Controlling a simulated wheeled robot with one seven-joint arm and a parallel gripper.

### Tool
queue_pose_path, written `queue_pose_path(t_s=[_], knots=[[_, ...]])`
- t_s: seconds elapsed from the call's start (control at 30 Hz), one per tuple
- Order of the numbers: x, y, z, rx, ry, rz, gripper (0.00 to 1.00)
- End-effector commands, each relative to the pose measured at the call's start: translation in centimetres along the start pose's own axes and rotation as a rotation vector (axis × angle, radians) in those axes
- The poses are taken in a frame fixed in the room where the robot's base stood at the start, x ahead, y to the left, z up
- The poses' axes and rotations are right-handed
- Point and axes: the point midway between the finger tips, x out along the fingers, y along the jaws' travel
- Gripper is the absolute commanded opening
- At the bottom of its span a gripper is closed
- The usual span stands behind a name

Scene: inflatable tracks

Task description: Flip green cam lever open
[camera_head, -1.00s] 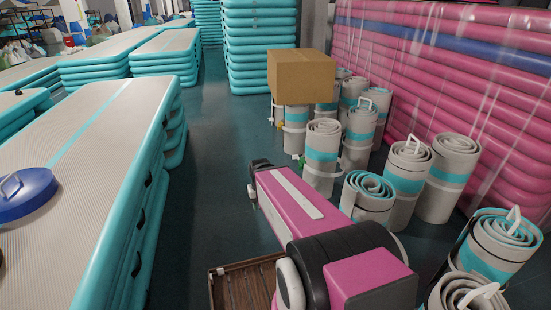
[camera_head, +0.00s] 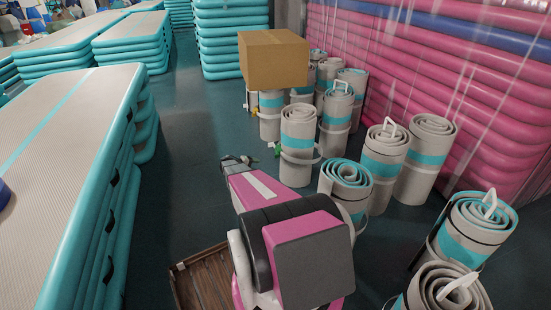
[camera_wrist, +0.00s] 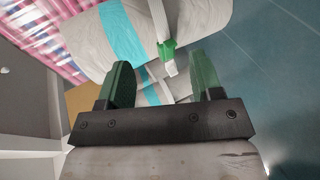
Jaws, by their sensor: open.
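The green cam lever (camera_wrist: 167,52) sits on a white strap around a rolled grey mat with a teal band (camera_wrist: 118,35) in the wrist view. In the head view the lever (camera_head: 277,150) is a small green spot at the left side of the rolled mat (camera_head: 298,125). My gripper (camera_wrist: 162,75) is open, with two green fingers spread apart and nothing held between them. In the wrist view the lever appears beyond the fingertips, between them and nearer the right one. My gripper is small and dark in the head view (camera_head: 237,160), left of the mat.
A cardboard box (camera_head: 273,60) rests on rolled mats behind. More rolled mats (camera_head: 427,155) stand to the right, before a pink stack (camera_head: 440,70). A long inflatable track stack (camera_head: 60,150) lies left. Dark floor (camera_head: 190,170) between is clear.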

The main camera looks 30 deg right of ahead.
Motion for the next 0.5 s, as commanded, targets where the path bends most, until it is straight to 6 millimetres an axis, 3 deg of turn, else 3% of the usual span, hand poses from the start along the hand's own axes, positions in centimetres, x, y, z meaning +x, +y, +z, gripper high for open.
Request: queue_pose_path(t_s=[0.03,0.2,0.33,0.5], knots=[[3.5,-1.7,-3.3,-0.009,0.018,0.071,0.60],[10.3,-3.7,-8.3,-0.037,0.103,0.279,0.60],[13.0,-4.8,-10.3,-0.057,0.153,0.369,0.60],[14.3,-5.0,-11.1,-0.066,0.179,0.412,0.60]])
